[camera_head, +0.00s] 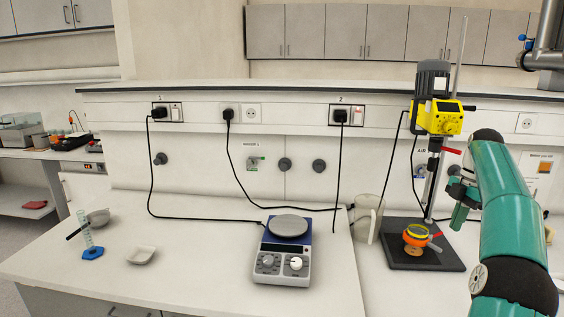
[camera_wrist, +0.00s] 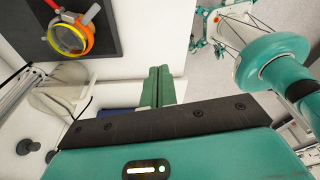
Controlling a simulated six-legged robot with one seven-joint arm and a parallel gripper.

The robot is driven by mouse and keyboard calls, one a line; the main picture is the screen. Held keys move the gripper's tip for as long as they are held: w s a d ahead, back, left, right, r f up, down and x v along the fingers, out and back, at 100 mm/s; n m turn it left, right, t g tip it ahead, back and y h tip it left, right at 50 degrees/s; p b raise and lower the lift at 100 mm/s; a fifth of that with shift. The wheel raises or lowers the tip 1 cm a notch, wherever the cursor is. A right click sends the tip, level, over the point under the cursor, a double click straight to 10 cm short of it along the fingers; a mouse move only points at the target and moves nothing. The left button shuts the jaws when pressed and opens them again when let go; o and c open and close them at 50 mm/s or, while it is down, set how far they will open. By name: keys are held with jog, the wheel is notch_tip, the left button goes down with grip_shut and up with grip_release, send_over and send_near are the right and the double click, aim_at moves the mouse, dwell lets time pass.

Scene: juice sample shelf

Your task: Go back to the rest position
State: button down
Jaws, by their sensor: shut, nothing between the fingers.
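My gripper (camera_head: 460,214) is at the right in the head view, beside the stirrer stand and above the bench. In the wrist view its green fingers (camera_wrist: 158,84) are together, with nothing between them. My teal arm comes in from the right edge and partly hides the area behind it. No marker of a rest position shows in either view.
A yellow overhead stirrer (camera_head: 438,117) stands over a black base (camera_head: 440,262) bearing an orange-ringed vessel (camera_head: 416,241). To its left are a pale jug (camera_head: 367,220) and a blue-white balance (camera_head: 282,268). A measuring cylinder (camera_head: 86,232) and white dish (camera_head: 141,256) stand farther left. Bench between is free.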

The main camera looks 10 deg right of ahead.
jog(key=s+a+r+m+t+h, duration=0.1)
jog(key=s+a+r+m, duration=0.2)
jog(key=a, duration=0.9)
jog(key=s+a+r+m+t+h, duration=0.15)
jog(key=a+r+m, duration=0.25)
jog(key=a, duration=0.9)
jog(key=s+a+f+m+t, duration=0.1)
jog(key=s+a+f+m, duration=0.4)
jog(key=s, duration=0.5)
jog(key=s+a+f+m+t, duration=0.2)
jog(key=s+a+f+m, duration=0.3)
jog(key=s, duration=0.6)
jog(key=a+f, duration=0.2)
jog(key=a, duration=0.1)
jog(key=shift+s+a+m, duration=0.2)
jog(key=shift+a+m, duration=0.15)
jog(key=shift+m, duration=0.05)
